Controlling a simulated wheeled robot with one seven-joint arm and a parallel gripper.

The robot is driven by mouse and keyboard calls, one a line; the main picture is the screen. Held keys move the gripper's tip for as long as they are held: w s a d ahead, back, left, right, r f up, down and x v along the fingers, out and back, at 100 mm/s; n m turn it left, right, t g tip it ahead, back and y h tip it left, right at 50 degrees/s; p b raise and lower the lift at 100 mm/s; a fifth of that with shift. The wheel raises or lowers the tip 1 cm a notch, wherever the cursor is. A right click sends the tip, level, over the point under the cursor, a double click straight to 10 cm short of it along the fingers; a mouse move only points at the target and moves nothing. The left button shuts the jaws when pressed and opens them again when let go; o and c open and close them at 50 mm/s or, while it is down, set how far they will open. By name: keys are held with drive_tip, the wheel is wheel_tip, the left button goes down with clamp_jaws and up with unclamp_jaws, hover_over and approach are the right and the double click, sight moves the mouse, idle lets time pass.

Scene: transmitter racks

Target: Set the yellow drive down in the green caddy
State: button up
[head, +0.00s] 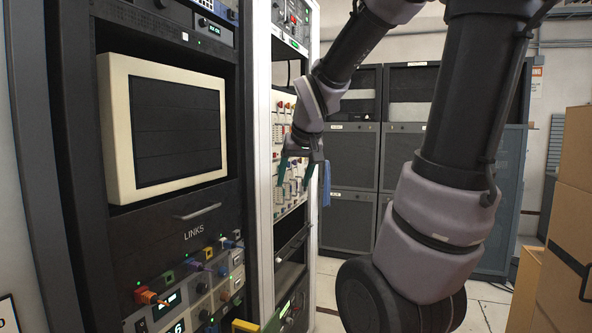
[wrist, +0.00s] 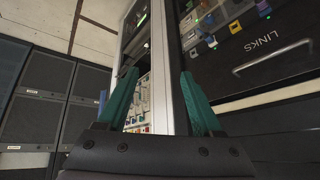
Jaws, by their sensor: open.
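My gripper (head: 295,172) is open in front of the white-framed rack in the head view. Its two teal fingers stand apart in the wrist view (wrist: 159,76), with nothing seen between them. A yellow block (head: 244,326) shows at the bottom edge of the head view, low by the racks and well below my gripper. It is cut off by the frame, and I cannot tell if it is the yellow drive. I cannot make out the green caddy for certain in either view.
A dark rack holds a cream-framed monitor (head: 164,125), a LINKS drawer (head: 194,227) and a panel of coloured plugs (head: 200,285). A white-framed rack (head: 264,160) stands beside it. Cardboard boxes (head: 566,220) are at the right. Dark cabinets (head: 350,175) line the back.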

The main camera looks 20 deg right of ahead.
drive_tip(key=s+a+r+m+y, duration=0.1)
drive_tip(key=s+a+r, duration=0.1)
drive_tip(key=s, duration=0.4)
drive_tip(key=s+a+r+y, duration=0.1)
drive_tip(key=s+a+r, duration=0.1)
drive_tip(key=s, duration=0.5)
drive_tip(key=shift+a+m+y, duration=0.3)
drive_tip(key=shift+a+m, duration=0.1)
drive_tip(key=shift+a, duration=0.2)
drive_tip(key=shift+w, duration=0.1)
